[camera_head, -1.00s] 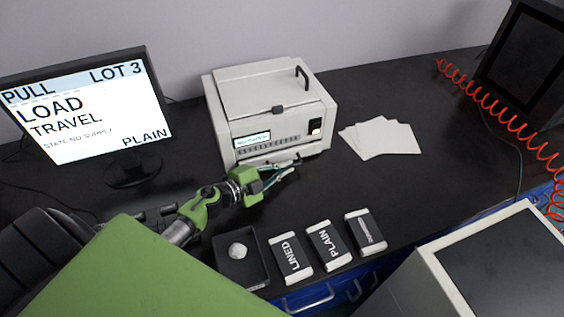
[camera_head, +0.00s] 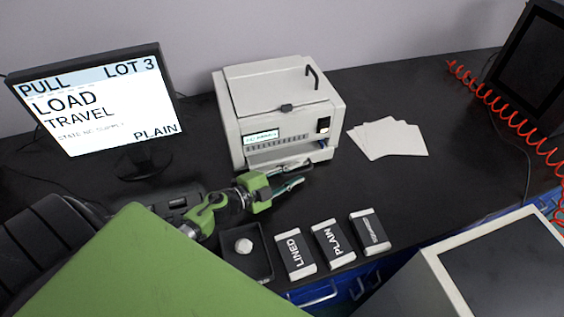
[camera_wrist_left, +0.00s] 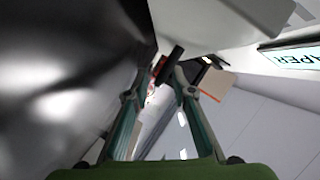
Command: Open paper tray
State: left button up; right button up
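The pale grey machine (camera_head: 278,112) stands on the black bench, with a small lit display and a lid handle on top. Its paper tray front (camera_head: 285,157) is the low band at the base of its front face; how far it is out I cannot tell. My left gripper (camera_head: 299,178) is just in front of that low edge, pointing right along it. In the left wrist view its two fingers (camera_wrist_left: 157,85) are apart, with a dark bar (camera_wrist_left: 170,64) near the right fingertip; a firm hold is not visible. My right gripper is not in view.
A monitor (camera_head: 95,100) stands at left. Loose white sheets (camera_head: 388,138) lie right of the machine. A small black tray (camera_head: 262,267) with a white lump and packs labelled LINED (camera_head: 295,254) and PLAIN (camera_head: 334,242), plus a third pack (camera_head: 370,232), lie near the front edge.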

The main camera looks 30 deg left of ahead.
pick_arm(q)
jog(key=v, duration=1.1)
jog(key=shift+s+a, duration=0.1)
jog(key=shift+s, duration=0.15)
